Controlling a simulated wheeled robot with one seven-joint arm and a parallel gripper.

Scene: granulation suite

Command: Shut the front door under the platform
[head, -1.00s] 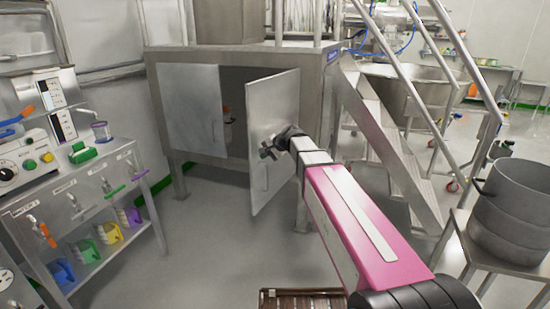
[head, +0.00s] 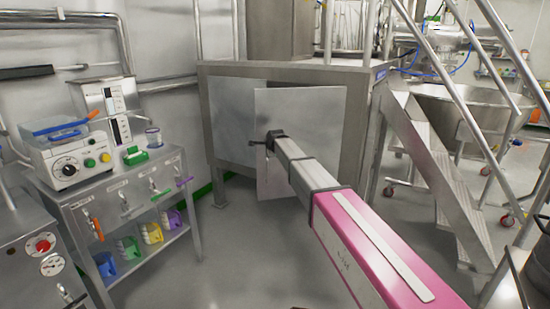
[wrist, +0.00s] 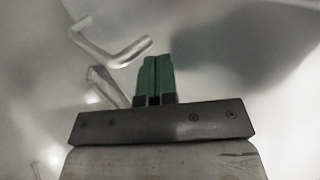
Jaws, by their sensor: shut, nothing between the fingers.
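The front door (head: 312,115) under the platform (head: 300,72) is a plain grey metal panel hinged on its right side. It stands ajar, its free left edge swung out in front of the left panel (head: 234,125). My gripper (head: 260,143) is at the door's outer face near that free edge. In the wrist view, my gripper's green fingers (wrist: 156,78) are shut together and hold nothing. A bent metal handle (wrist: 118,50) shows just left of the fingertips, against a pale grey surface. I cannot tell whether the fingertips touch the door.
Metal stairs with railings (head: 445,170) stand right of the cabinet. A bench (head: 125,185) with instruments and coloured scoops stands on the left. The grey floor (head: 235,250) between bench and cabinet is clear.

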